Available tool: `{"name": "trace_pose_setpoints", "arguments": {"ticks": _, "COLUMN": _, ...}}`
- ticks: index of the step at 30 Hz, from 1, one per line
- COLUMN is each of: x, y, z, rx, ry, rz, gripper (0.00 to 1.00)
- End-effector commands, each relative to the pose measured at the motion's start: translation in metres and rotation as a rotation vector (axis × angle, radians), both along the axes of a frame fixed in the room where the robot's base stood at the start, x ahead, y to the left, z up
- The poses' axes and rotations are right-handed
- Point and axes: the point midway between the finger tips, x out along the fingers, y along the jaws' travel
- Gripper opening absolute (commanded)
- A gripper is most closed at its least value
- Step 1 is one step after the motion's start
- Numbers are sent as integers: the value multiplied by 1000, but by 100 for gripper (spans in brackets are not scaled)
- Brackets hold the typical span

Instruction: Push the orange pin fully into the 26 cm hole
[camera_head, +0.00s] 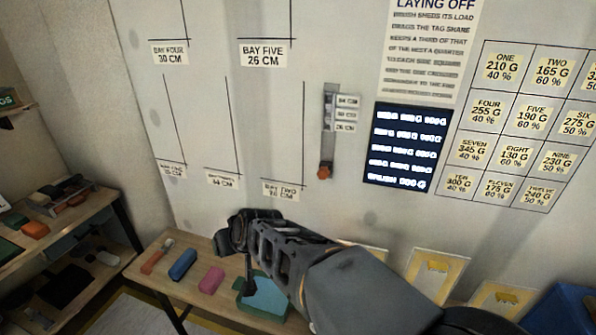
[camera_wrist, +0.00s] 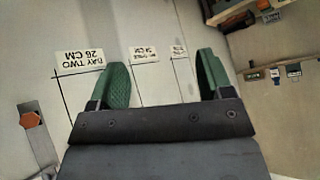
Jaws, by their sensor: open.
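The orange pin (camera_head: 325,171) is at the lower end of a narrow upright metal strip (camera_head: 328,130) on the wall. Three small labels sit beside the strip's upper part; the lowest, the 26 cm label (camera_head: 345,127), is above the pin. The holes are too small to make out, and I cannot tell how deep the pin sits. In the wrist view the pin (camera_wrist: 30,120) shows at the left edge, outside the fingers. My gripper (camera_wrist: 163,80) is open and empty, its green fingertips wide apart facing the wall. In the head view my gripper (camera_head: 238,232) is lower left of the pin.
A wooden bench (camera_head: 150,262) below holds a blue block (camera_head: 183,264), a pink block (camera_head: 211,279) and a green tray (camera_head: 262,297). Shelves (camera_head: 75,235) stand at the left. A dark display (camera_head: 405,147) hangs right of the strip.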

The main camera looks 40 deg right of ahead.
Motion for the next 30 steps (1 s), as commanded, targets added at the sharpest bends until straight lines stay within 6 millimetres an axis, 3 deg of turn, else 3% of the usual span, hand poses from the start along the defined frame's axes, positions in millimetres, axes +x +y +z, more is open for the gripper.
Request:
{"name": "trace_pose_setpoints", "arguments": {"ticks": 1, "x": 17, "y": -25, "z": 17, "rx": -6, "ry": -72, "rz": -85, "gripper": 73}}
{"name": "trace_pose_setpoints", "arguments": {"ticks": 3, "x": 34, "y": -63, "z": 33, "rx": -40, "ry": -176, "rz": -216, "gripper": 73}}
{"name": "trace_pose_setpoints", "arguments": {"ticks": 5, "x": 42, "y": -98, "z": 42, "rx": -85, "ry": -244, "rz": -334, "gripper": 73}}
{"name": "trace_pose_setpoints", "arguments": {"ticks": 9, "x": 36, "y": -169, "z": 55, "rx": -211, "ry": -313, "rz": -589, "gripper": 73}}
{"name": "trace_pose_setpoints", "arguments": {"ticks": 12, "x": 23, "y": -205, "z": 58, "rx": -288, "ry": -319, "rz": -727, "gripper": 73}}
{"name": "trace_pose_setpoints", "arguments": {"ticks": 19, "x": 4, "y": -247, "z": 56, "rx": -380, "ry": -299, "rz": -884, "gripper": 73}}
{"name": "trace_pose_setpoints", "arguments": {"ticks": 30, "x": 31, "y": -298, "z": 31, "rx": -386, "ry": -296, "rz": -895, "gripper": 73}}
